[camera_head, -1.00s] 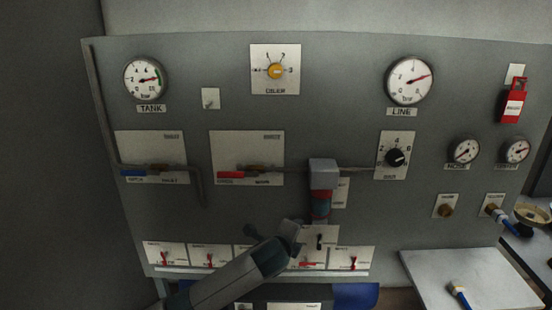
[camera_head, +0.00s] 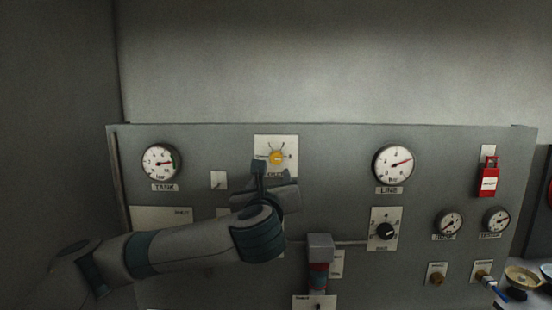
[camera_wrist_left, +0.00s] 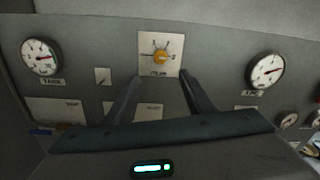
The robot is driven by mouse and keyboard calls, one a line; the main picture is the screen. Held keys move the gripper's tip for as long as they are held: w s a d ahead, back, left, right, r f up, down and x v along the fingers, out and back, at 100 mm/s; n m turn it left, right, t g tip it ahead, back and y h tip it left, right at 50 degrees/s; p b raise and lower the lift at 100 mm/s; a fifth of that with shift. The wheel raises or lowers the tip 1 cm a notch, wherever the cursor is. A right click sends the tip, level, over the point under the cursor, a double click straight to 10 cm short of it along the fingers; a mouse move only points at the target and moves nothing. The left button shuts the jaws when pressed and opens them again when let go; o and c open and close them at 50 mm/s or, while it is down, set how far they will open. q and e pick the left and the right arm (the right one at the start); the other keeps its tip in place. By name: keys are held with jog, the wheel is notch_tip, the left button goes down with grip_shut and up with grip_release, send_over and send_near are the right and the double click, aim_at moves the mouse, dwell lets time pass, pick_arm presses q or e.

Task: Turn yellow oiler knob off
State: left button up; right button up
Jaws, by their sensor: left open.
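The yellow oiler knob (camera_head: 277,158) sits on a white plate (camera_head: 290,142) with numbered marks on the grey panel, between the two large gauges. It also shows in the left wrist view (camera_wrist_left: 161,57), ahead of my fingers and between their lines. My left gripper (camera_head: 262,172) is just in front of and below the knob in the head view, hiding the plate's lower left part. In the left wrist view my left gripper (camera_wrist_left: 160,80) is open and empty, its two fingers apart. Contact with the knob does not show. My right gripper is not in view.
The tank gauge (camera_head: 160,162) is to the left and the line gauge (camera_head: 393,165) to the right. A grey block (camera_head: 320,246) sticks out from the panel below.

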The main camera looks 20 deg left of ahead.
pick_arm(q)
jog(key=shift+w+f, duration=0.1)
jog(key=shift+w, duration=0.1)
jog(key=p, duration=0.8)
send_near(276, 159)
jog(key=x, duration=0.6)
jog(key=shift+w+a, duration=0.1)
jog(key=shift+w, duration=0.15)
jog(key=shift+x, duration=0.85)
jog(key=c, duration=1.1)
